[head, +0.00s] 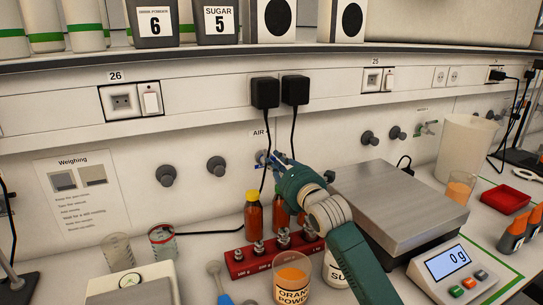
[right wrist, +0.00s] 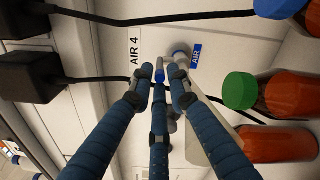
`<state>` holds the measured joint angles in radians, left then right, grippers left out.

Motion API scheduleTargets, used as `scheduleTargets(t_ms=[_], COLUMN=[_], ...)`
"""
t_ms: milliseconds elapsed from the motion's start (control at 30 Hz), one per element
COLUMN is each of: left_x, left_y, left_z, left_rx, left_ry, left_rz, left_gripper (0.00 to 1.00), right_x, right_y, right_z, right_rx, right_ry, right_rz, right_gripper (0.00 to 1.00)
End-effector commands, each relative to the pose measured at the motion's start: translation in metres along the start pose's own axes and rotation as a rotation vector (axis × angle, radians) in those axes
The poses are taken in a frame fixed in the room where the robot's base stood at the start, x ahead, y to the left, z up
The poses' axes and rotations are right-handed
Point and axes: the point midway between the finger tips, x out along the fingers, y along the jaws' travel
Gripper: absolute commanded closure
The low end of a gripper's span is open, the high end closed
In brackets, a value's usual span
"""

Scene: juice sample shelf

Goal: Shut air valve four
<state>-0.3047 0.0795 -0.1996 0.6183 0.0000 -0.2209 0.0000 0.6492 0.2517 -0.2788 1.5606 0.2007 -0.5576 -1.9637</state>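The air valve sits on the white wall panel under the label "AIR 4" (right wrist: 135,51). My left gripper is in neither view.
Two black plugs (head: 279,92) with hanging cables are close above the gripper. Grey wall knobs (head: 216,167) are at left.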

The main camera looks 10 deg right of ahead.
Motion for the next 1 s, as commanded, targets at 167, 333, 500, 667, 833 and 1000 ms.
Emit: scheduleTargets(t_ms=[167,333,500,667,833,1000], left_x=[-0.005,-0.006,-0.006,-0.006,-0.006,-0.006], left_y=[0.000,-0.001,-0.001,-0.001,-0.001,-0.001], left_z=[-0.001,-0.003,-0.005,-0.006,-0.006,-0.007], left_rx=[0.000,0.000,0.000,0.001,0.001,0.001], left_ry=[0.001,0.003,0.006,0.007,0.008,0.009], left_rz=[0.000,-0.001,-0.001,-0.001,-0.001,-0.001], left_gripper=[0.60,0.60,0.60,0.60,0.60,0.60], right_x=[0.025,0.035,0.037,0.037,0.037,0.036], right_y=[0.001,0.000,0.000,0.000,0.000,0.000], right_z=[0.001,0.000,0.000,0.000,0.000,0.000], right_rx=[0.001,0.001,0.000,0.000,0.000,-0.001], right_ry=[0.000,0.000,0.000,0.000,0.000,0.000], right_rz=[-0.001,0.000,0.001,0.001,0.000,0.000], right_gripper=[0.83,0.83,0.83,0.89,1.00,1.00])
